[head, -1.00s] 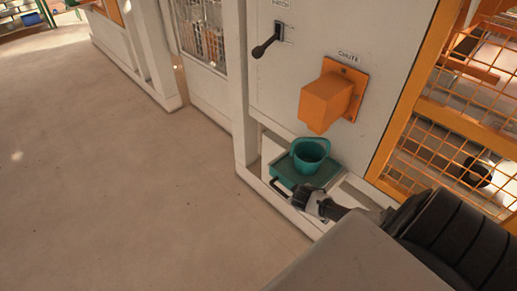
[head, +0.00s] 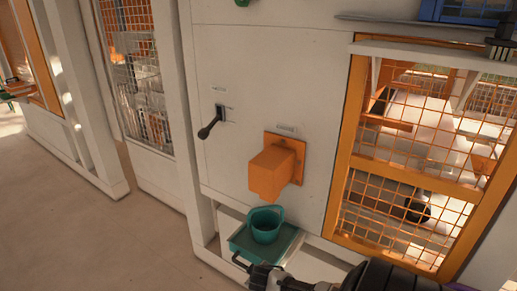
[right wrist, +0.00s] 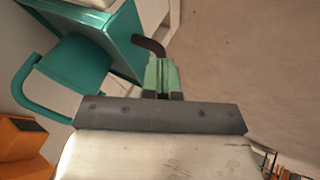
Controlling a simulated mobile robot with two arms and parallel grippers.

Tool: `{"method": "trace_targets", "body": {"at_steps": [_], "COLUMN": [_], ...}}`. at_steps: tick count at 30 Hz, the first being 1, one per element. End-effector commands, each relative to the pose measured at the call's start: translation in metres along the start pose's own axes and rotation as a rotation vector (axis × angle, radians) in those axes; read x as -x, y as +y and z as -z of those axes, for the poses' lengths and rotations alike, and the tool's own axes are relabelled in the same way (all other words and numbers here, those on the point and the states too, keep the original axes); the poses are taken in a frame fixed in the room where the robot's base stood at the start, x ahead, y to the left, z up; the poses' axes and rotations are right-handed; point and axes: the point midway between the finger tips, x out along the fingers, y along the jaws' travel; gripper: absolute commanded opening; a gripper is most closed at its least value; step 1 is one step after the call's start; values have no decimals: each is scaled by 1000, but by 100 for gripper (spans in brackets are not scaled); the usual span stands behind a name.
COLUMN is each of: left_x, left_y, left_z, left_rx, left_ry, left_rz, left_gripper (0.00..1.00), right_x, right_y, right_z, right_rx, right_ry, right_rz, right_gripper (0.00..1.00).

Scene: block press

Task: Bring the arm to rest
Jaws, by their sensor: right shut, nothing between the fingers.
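My right gripper (head: 256,272) is low in the head view, at the front edge of the teal tray (head: 285,241), near the tray's dark handle (head: 239,261). In the right wrist view its fingers (right wrist: 162,76) are shut and empty, close to the dark handle (right wrist: 149,46). Whether they touch the handle I cannot tell. A teal bucket (head: 265,226) stands upright on the tray, below the orange chute (head: 275,172). The bucket (right wrist: 72,75) and tray (right wrist: 118,38) also show left of the fingers in the right wrist view. My left gripper is not in view.
A black lever (head: 209,127) sticks out of the white panel left of the chute. An orange mesh frame (head: 345,180) stands to the right, under a pale shelf (head: 425,50). Bare floor (head: 75,225) lies open at the left.

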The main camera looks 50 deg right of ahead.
Motion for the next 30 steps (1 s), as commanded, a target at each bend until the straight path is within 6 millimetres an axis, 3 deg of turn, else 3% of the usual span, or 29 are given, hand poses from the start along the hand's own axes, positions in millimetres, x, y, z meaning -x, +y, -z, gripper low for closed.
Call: {"method": "trace_targets", "body": {"at_steps": [8,15,25,28,30], "left_x": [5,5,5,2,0], "left_y": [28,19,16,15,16], "left_z": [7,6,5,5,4], "left_rx": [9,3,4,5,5], "left_ry": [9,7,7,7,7], "left_rz": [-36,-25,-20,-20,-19], "left_gripper": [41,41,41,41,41], "right_x": [46,67,66,51,34], "right_y": [0,0,-3,-17,-35], "right_z": [0,0,-4,-26,-54], "right_rx": [1,-1,1,11,26], "right_ry": [1,0,-6,-35,-69], "right_rz": [1,0,5,30,63], "right_gripper": [0,0,0,0,0]}}
